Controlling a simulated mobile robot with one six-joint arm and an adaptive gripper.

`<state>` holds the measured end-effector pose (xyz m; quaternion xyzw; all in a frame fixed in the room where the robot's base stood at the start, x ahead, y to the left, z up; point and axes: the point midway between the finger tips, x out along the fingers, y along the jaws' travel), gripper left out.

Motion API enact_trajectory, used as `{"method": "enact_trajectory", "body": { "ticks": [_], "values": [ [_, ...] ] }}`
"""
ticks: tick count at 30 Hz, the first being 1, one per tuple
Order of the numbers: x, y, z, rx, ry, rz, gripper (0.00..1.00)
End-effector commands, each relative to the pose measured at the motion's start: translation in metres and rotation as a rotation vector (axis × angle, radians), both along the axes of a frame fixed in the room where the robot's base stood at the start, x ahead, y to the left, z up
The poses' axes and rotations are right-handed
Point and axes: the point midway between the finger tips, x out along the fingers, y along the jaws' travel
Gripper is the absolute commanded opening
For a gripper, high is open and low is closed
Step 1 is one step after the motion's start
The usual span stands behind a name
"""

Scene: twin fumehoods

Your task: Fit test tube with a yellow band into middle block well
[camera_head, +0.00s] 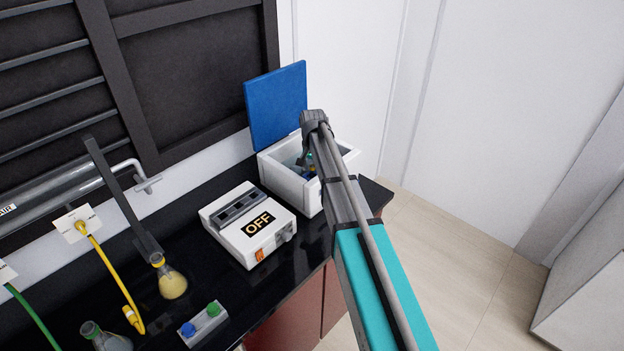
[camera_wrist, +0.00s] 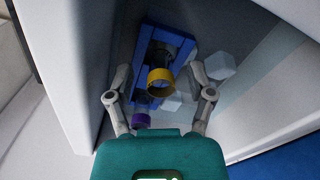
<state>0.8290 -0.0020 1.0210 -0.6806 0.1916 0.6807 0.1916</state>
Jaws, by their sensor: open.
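The test tube with a yellow band (camera_wrist: 160,82) stands in a blue rack (camera_wrist: 145,48) inside the white box (camera_head: 285,181), seen in the wrist view. My gripper (camera_wrist: 159,74) is open, with one finger on each side of this tube. I cannot tell whether the fingers touch it. A purple-banded piece (camera_wrist: 141,120) shows just below it in the wrist view. The white block device (camera_head: 244,237) stands left of the box in the head view, with a dark slotted block (camera_head: 240,207) on top. My arm hides much of the box's inside in the head view.
The box's blue lid (camera_head: 276,105) stands open at the back. Pale ice-like chunks (camera_wrist: 220,66) lie around the rack. A yellow-liquid flask (camera_head: 173,284), another flask (camera_head: 104,338) and a small holder with blue and green caps (camera_head: 203,324) stand on the black bench.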

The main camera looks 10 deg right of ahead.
Motion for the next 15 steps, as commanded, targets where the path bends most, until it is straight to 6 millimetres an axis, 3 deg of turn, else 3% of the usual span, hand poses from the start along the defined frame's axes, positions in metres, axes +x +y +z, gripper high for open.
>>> {"method": "enact_trajectory", "body": {
  "ticks": [9, 15],
  "values": [
    [0.0, 0.0001, 0.0001, 0.0, 0.0, 0.0, 0.69],
    [0.0, 0.0001, 0.0, 0.0, 0.0, 0.0, 0.34]
  ]
}}
